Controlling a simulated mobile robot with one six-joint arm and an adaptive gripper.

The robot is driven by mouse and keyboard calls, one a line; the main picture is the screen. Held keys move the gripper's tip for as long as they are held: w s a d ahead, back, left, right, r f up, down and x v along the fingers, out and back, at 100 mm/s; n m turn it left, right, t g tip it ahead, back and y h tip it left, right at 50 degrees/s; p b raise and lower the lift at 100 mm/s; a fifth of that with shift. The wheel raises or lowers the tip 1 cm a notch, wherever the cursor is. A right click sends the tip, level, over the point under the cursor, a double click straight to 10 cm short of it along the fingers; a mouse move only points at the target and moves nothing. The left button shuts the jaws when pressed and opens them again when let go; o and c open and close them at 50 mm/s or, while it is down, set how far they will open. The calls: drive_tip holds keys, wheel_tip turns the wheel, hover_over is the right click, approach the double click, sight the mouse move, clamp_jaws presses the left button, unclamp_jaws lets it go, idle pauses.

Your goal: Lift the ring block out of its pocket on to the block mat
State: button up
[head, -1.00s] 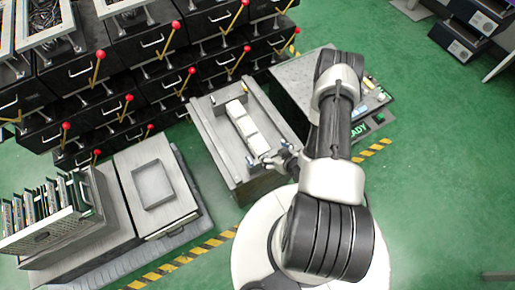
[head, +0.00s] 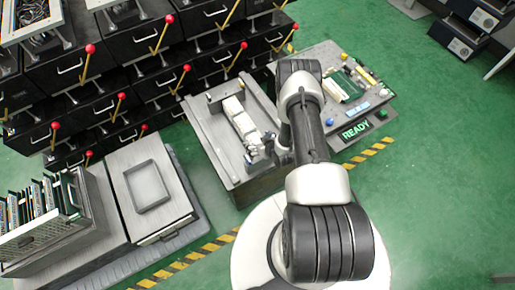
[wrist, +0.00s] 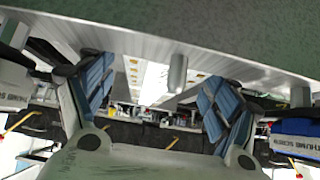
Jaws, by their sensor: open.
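A row of white blocks (head: 236,112) lies in the long grey fixture (head: 203,127) in the head view. I cannot tell which block is the ring block, and no ring shows clearly. My gripper (head: 264,146) is at the near right end of the row, low over the fixture; whether it touches anything is unclear. In the wrist view my gripper (wrist: 155,75) is open, with blue-padded fingers apart. White surfaces (wrist: 155,82) and a short grey peg (wrist: 177,73) show between the fingers, with nothing visibly held. I cannot identify the block mat for certain.
A square-rimmed grey tray (head: 149,186) is on the bench at left, beside a rack of boards (head: 45,215). Black drawers with red-knobbed levers (head: 120,97) stand behind. A panel with a lit READY sign (head: 355,131) is right of the fixture. Green floor is open at far right.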

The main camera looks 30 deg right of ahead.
drive_tip(key=shift+w+f, duration=0.4)
drive_tip(key=c, duration=1.3)
drive_tip(key=shift+c, duration=0.4)
drive_tip(key=shift+r, duration=0.2)
